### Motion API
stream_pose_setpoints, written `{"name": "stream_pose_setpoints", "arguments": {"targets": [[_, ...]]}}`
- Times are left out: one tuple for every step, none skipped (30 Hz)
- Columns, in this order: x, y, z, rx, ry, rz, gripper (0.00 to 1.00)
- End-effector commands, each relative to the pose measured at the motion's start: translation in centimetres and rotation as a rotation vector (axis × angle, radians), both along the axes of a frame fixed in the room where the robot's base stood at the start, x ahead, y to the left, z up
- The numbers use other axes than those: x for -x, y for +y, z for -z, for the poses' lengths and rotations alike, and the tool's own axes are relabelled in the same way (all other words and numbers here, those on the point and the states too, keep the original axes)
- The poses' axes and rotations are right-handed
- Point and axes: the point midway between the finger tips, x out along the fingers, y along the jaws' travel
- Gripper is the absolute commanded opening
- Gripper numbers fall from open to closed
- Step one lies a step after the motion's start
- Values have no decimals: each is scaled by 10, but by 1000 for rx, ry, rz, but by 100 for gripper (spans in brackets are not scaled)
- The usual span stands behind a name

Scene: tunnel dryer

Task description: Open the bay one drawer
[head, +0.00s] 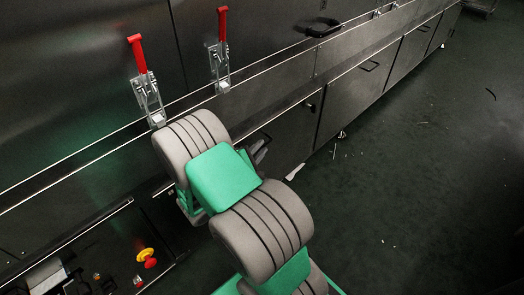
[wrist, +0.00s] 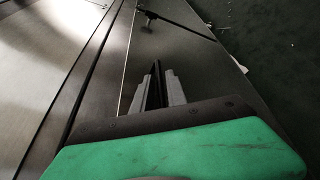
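A dark metal drawer front (head: 290,130) is in the lower row of the dryer in the head view, flush with its neighbours. No readable label shows which bay it is. Part of its dark handle (head: 248,140) shows beside my gripper (head: 261,151), which is partly hidden by my arm. In the wrist view my gripper (wrist: 156,88) points along the drawer front (wrist: 195,65), its dark finger pads close together. I see no handle between them. A small black knob (wrist: 147,17) is beyond the fingertips; it also shows in the head view (head: 310,106).
Red-handled toggle clamps (head: 221,55) and a black handle (head: 323,28) are above. A control panel (head: 95,262) is at lower left. The dark floor (head: 430,170) at right is mostly clear, with small scraps.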

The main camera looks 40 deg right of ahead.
Motion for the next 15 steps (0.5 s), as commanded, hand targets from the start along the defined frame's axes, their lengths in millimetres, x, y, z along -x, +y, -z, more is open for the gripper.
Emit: {"name": "stream_pose_setpoints", "arguments": {"targets": [[-2, -7, 4, -1, -3, 4, 18], [-3, -10, 4, -1, -3, 4, 18], [-5, -13, 4, -2, -3, 2, 18], [-6, -15, 4, -1, -4, 2, 18], [-6, -16, 4, 0, -3, 1, 18], [-7, -17, 4, 0, -3, 1, 18], [-7, -17, 4, -1, -2, 0, 18], [-7, -17, 4, -1, -2, 0, 18], [-7, -17, 3, -1, -2, 0, 18], [-7, -17, 3, -1, -2, 0, 18], [-7, -17, 3, -1, -2, 0, 18], [-7, -17, 3, -1, -3, 1, 17], [-7, -17, 3, -1, -3, 1, 14], [-7, -17, 3, -1, -3, 1, 12], [-7, -17, 3, -2, -2, 1, 9]]}}
